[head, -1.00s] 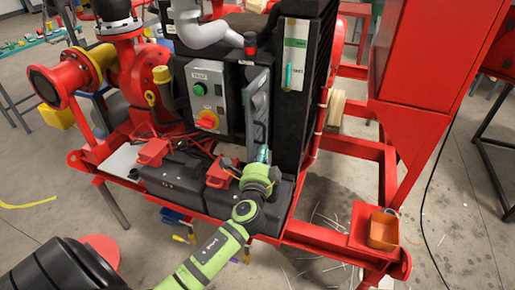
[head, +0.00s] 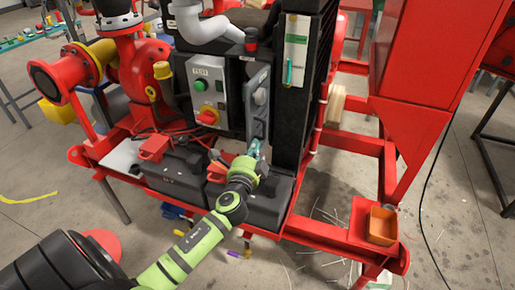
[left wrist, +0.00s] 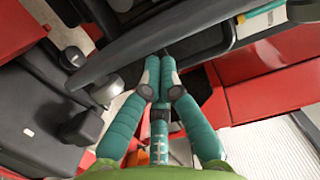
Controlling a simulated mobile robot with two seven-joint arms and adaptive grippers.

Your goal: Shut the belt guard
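The belt guard seems to be the grey upright panel (head: 258,98) with a slot-like grip, standing out from the dark machine front right of the switch box. It is swung out, seen at a slant. In the left wrist view its long dark edge (left wrist: 190,25) crosses the top. My left gripper (head: 254,148) is at the panel's lower end. In the left wrist view its teal fingers (left wrist: 159,75) are drawn together, tips close to the panel edge. I cannot tell whether they touch it. Nothing shows between them. My right gripper is not in view.
A grey switch box (head: 207,92) with green and red knobs is left of the panel. Black battery-like boxes (head: 175,178) sit below on the red skid frame (head: 325,238). An orange bin (head: 381,226) stands at the frame's right corner. A red housing (head: 425,60) rises at right.

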